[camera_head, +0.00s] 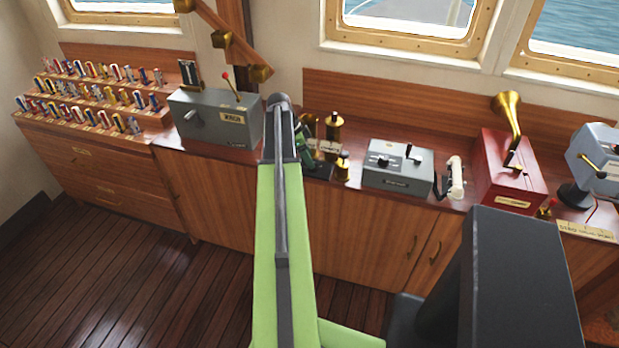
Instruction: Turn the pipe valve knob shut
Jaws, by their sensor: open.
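My green arm reaches from the bottom of the head view up to the counter. A dark green part with a bit of red lies close beside the arm tip. I cannot tell which of these is the pipe valve knob, or whether my gripper touches it.
A grey box with a red-tipped lever (212,118) stands left of the arm. A grey control box (398,168), a white handset (456,178) and a red box with a brass horn (508,178) stand to the right. A dark block (515,280) fills the lower right. Floor at left is clear.

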